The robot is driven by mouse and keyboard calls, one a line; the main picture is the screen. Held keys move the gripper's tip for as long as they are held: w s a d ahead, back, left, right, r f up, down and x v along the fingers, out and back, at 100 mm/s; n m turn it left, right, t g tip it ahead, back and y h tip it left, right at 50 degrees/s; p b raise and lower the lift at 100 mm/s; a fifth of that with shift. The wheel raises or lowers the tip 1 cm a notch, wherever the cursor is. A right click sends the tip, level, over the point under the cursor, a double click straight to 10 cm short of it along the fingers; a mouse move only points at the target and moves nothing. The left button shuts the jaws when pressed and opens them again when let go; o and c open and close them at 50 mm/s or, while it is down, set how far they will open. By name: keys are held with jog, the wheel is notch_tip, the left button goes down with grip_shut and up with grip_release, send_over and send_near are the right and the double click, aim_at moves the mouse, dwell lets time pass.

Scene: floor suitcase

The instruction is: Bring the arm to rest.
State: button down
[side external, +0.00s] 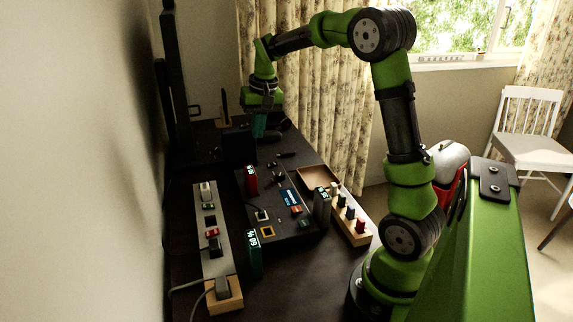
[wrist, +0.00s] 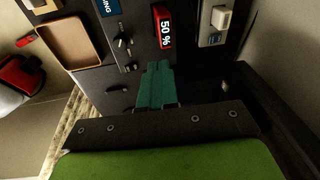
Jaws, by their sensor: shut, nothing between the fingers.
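My gripper (side external: 259,125) hangs from the green and black arm over the far end of the dark table (side external: 300,284). Its teal fingers point down and are shut with nothing between them. In the wrist view the closed fingers (wrist: 159,78) show in the middle, above the dark panel. The fingertips are close to a red block marked 50 % (wrist: 165,28), with a gap that I cannot judge. The arm arches high over the table from its base at the right.
A dark panel (side external: 296,222) with switches, knobs and displays lies mid-table. A grey strip with sockets (side external: 207,255) is at left, a wooden block with pegs (side external: 358,238) and a brown tray (side external: 316,177) at right. A wall borders the left side. The near table is clear.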

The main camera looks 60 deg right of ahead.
jog(key=s+a+r+n+t+y, duration=0.1)
jog(key=s+a+r+n+t, duration=0.1)
jog(key=s+a, duration=0.6)
jog(key=s+a+r+n+t+y, duration=0.1)
jog(key=s+a+r+n+t, duration=0.1)
jog(key=s+a, duration=0.7)
jog(key=a+t, duration=0.1)
jog(key=a, duration=0.3)
jog(key=shift+s, duration=0.15)
